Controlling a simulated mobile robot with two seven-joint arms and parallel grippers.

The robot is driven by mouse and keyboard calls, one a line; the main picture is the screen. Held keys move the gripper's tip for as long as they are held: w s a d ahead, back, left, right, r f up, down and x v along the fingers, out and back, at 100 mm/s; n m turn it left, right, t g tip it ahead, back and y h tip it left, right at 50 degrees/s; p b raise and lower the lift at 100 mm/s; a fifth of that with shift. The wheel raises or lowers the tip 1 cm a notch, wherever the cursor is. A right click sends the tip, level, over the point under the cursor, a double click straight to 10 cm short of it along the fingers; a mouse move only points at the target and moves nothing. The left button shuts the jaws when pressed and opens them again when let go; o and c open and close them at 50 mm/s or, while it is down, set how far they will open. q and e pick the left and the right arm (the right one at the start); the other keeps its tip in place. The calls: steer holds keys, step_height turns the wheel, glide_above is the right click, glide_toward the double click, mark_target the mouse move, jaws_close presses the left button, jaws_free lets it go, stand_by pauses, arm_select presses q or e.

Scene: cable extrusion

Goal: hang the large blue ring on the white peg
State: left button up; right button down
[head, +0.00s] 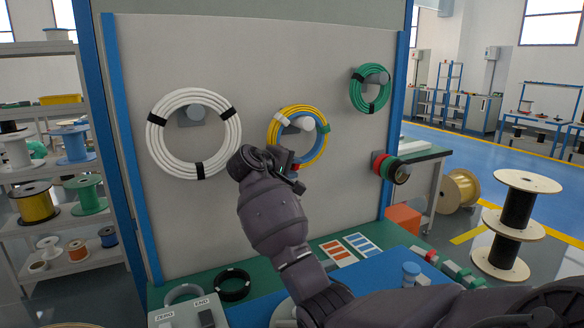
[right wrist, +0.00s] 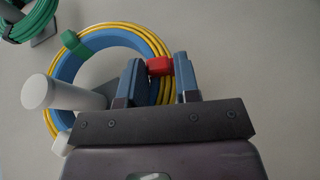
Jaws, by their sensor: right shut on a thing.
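The ring is a coil with a broad blue band and yellow strands (head: 273,132), with white, green and red ties. In the head view it surrounds the white peg (head: 307,123) on the board. In the right wrist view the peg (right wrist: 48,92) passes through the ring (right wrist: 100,36) and sticks out toward the camera. My right gripper (head: 292,178) is at the ring's lower edge. In the right wrist view its fingers (right wrist: 160,82) are closed on the ring at the red tie (right wrist: 160,66). I cannot tell whether the ring rests on the peg. My left gripper is not in view.
A white coil (head: 158,150) hangs left on the board (head: 240,60); a green coil (head: 356,92) hangs upper right. Below, the bench holds a black coil (head: 232,285) and a labelled grey box (head: 188,313).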

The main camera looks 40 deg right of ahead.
steer(key=shift+s+r, duration=0.1)
steer(key=shift+s, duration=0.05)
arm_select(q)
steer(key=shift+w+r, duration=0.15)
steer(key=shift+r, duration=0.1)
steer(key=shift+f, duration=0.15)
arm_select(e)
steer(key=c, duration=0.8)
jaws_free()
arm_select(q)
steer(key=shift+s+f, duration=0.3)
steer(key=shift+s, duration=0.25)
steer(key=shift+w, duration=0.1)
arm_select(e)
steer(key=shift+f, duration=0.2)
